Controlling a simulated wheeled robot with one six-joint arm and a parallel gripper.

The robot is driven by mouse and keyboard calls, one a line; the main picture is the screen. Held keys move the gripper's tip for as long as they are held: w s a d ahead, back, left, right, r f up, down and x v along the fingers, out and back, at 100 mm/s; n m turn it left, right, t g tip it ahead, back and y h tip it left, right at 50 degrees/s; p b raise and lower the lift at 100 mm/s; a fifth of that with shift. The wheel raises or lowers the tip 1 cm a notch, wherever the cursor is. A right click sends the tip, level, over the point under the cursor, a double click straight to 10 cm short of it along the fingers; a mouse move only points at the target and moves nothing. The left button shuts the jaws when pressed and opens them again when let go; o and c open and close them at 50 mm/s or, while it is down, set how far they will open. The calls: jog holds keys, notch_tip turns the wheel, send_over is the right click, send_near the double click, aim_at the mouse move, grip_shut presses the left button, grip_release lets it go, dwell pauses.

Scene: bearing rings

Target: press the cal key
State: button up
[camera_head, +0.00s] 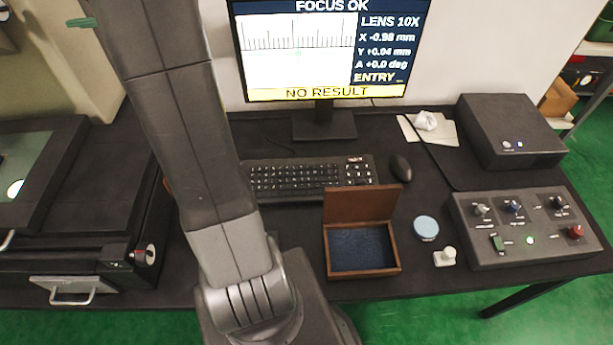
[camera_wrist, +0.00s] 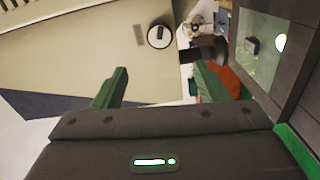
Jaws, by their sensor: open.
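A black keyboard (camera_head: 300,178) lies on the dark table below the monitor, partly hidden behind my arm at its left end. A grey control box (camera_head: 525,228) at the right carries several knobs, a green switch and a lit green lamp. I cannot read a cal label on either, so I cannot tell which key is the cal key. The monitor (camera_head: 325,50) reads "FOCUS OK", "ENTRY" and "NO RESULT". My gripper (camera_wrist: 161,70) is open and empty in the wrist view, its two green fingers apart, away from the keyboard and control box.
An open wooden box (camera_head: 362,272) with blue lining stands before the keyboard. A mouse (camera_head: 401,168), a round blue-topped item (camera_head: 426,228) and a small white piece (camera_head: 446,257) lie nearby. A dark box (camera_head: 510,130) is at the back right. A machine (camera_head: 75,215) fills the left.

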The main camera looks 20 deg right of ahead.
dwell(0.3)
grip_shut()
dwell(1.6)
